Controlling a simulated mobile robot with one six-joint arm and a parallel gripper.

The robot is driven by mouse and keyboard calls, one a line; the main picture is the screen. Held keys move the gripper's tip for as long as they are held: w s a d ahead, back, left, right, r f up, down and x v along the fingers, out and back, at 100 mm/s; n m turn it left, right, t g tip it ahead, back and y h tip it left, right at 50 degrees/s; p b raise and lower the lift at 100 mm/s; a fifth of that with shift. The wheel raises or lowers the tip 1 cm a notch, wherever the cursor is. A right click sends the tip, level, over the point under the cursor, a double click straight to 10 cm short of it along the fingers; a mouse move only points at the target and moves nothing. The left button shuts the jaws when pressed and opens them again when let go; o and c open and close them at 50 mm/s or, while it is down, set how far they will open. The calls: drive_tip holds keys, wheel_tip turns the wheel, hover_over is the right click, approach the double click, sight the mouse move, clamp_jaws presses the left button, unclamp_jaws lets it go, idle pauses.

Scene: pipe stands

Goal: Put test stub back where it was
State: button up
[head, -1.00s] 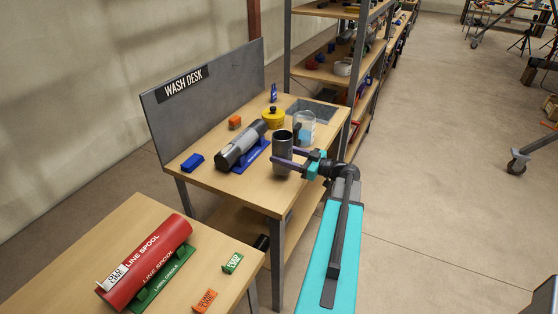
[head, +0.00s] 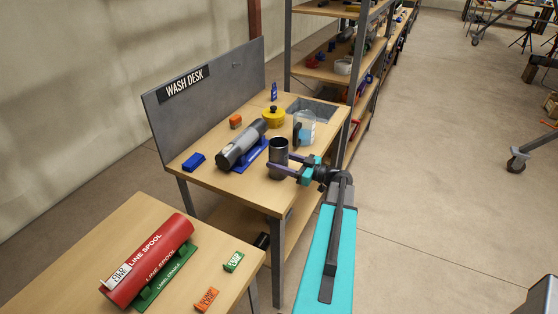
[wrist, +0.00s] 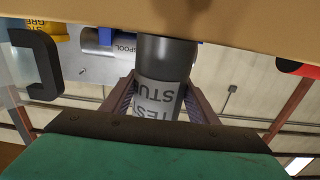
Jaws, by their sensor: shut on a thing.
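The test stub (head: 278,157) is a dark grey upright cylinder with an open top, at the front right of the wash desk (head: 240,190). My gripper (head: 281,165) is shut on it from the right, one finger on each side. In the wrist view the stub (wrist: 165,85) stands between both fingers, with a pale band of dark lettering, partly cut off, facing me. That view is upside down, with the desk along the top. I cannot tell whether the stub's base touches the desk.
A grey spool (head: 241,144) on a blue cradle lies left of the stub. A clear jug (head: 304,127) and a yellow pot (head: 273,118) stand behind. A blue block (head: 194,162) is at the left. The desk's front edge is close to the stub.

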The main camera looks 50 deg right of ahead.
drive_tip(key=shift+f, duration=0.2)
idle(0.3)
drive_tip(key=o, duration=1.7)
drive_tip(key=shift+r, duration=0.15)
drive_tip(key=shift+s+d+b, duration=0.2)
drive_tip(key=shift+s+b, duration=0.15)
drive_tip(key=shift+s, duration=0.3)
drive_tip(key=b+v, duration=0.3)
drive_tip(key=v, duration=0.7)
drive_tip(key=shift+s, duration=0.35)
